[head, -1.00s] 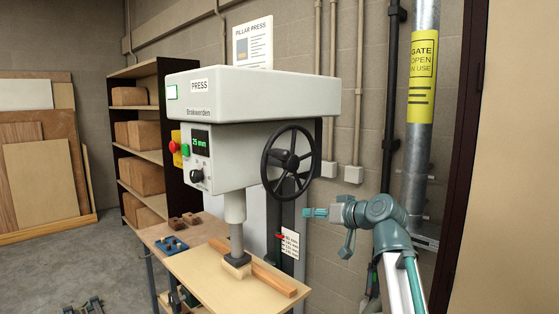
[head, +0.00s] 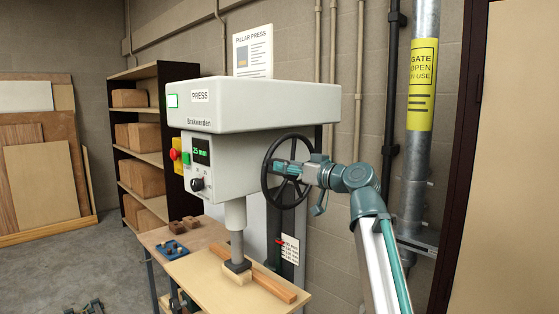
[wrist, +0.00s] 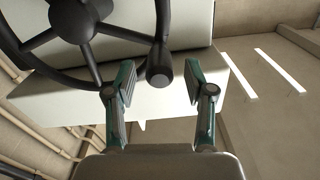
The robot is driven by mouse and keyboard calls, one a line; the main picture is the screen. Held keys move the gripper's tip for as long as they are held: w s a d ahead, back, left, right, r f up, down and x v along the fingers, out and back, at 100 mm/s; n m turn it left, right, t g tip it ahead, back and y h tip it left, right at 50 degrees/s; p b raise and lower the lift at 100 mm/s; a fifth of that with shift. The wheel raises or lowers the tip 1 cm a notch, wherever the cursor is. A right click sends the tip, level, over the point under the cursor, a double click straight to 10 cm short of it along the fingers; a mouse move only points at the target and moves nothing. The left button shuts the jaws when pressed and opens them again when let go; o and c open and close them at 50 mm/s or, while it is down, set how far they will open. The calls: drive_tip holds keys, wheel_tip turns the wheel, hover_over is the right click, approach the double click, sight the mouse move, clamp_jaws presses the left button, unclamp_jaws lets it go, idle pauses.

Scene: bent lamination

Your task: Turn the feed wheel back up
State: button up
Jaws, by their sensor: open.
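The black feed wheel (head: 267,183) is on the right side of the grey pillar press (head: 250,104). In the wrist view the wheel's hub and spokes (wrist: 72,20) fill the upper left, and its knobbed handle (wrist: 160,66) stands out between my fingers' tips. My gripper (wrist: 157,80) is open, its two fingers apart on either side of the handle, with no clear contact. In the head view my gripper (head: 281,167) overlaps the upper right part of the wheel, and its fingertips are hard to make out.
The press ram (head: 236,217) is down on a small block (head: 238,274) on the board below. A wooden strip (head: 272,284) lies beside it. Pipes run up the wall behind my arm. A grey duct (head: 417,150) stands to the right.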

drive_tip(key=shift+p+x, duration=0.5)
drive_tip(key=shift+x, duration=1.35)
drive_tip(key=shift+c, duration=0.4)
clamp_jaws()
